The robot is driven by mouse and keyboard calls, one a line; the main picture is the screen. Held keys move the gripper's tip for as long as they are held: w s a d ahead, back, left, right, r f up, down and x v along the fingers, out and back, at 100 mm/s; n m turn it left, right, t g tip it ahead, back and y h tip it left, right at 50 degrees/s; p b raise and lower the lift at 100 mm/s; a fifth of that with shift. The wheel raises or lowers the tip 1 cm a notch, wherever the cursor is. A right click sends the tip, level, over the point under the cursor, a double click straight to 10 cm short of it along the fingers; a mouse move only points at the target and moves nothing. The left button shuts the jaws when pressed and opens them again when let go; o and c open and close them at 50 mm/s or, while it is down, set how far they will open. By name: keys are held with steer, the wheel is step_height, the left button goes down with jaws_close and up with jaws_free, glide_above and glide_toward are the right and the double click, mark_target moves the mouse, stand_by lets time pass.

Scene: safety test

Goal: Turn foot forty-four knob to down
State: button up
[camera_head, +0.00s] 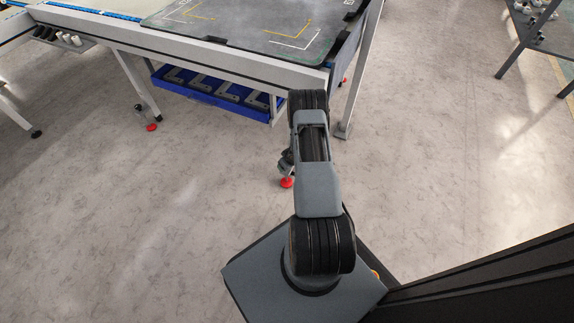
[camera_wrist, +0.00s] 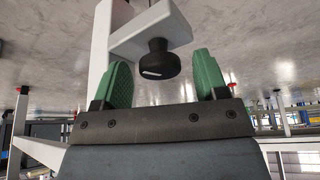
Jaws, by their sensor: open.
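A black round knob (camera_wrist: 157,60) with a short white mark shows in the wrist view, under a light grey bracket (camera_wrist: 150,32) on a pale table leg (camera_wrist: 100,45). I cannot read a number on it. My gripper (camera_wrist: 160,63) is open, with one green finger on each side of the knob in the picture. A gap shows between the knob and each finger. I cannot tell how deep the knob sits between the fingertips. In the head view my arm hides most of the gripper and the knob.
Red feet (camera_head: 152,127) show near the floor, one close to my arm (camera_head: 287,183).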

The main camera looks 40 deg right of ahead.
steer(key=c, duration=0.9)
